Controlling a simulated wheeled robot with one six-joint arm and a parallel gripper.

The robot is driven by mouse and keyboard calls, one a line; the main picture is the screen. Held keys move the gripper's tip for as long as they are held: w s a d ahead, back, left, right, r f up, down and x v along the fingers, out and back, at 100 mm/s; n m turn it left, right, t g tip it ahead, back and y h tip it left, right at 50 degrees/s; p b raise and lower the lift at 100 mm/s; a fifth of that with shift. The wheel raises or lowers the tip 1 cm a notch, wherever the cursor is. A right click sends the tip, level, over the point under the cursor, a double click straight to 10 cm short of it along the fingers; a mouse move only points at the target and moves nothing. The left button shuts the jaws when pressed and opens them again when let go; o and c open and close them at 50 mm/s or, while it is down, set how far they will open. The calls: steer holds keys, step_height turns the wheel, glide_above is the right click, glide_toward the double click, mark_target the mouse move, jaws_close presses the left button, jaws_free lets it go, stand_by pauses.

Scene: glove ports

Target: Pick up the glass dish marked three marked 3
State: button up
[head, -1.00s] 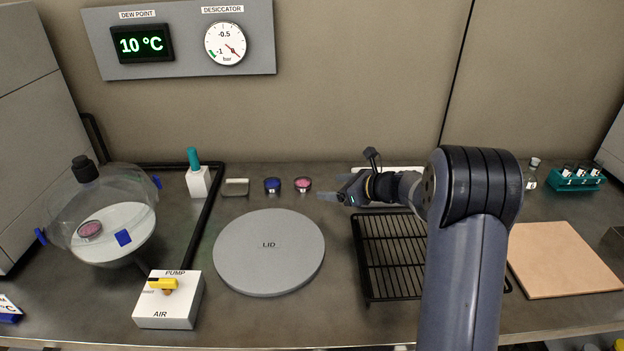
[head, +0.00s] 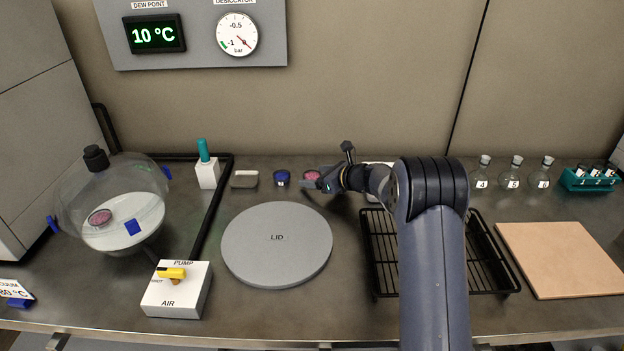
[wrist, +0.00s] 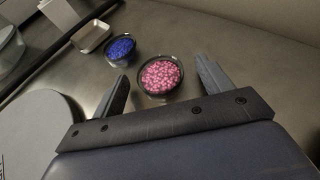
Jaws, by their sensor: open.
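A small dish of pink beads (head: 312,175) stands on the bench at the back, right of a dish of blue beads (head: 282,178). No 3 can be read on either dish. A third dish with pink content (head: 99,217) sits inside the glass desiccator (head: 112,190). My gripper (head: 308,184) is open and empty, low beside the pink dish and partly covering it. In the wrist view the pink dish (wrist: 160,76) lies ahead between the two open fingers (wrist: 162,70). The blue dish (wrist: 121,48) lies just beyond the left finger.
A grey lid (head: 277,262) lies in front of the dishes. A small metal tray (head: 244,180) stands left of the blue dish. A black wire rack (head: 385,255) is under my arm. Flasks (head: 516,172) and a tan board (head: 560,258) are at right.

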steer(key=shift+c, duration=0.5)
steer(key=c, duration=0.9)
steer(key=shift+r, duration=0.1)
steer(key=shift+c, duration=0.2)
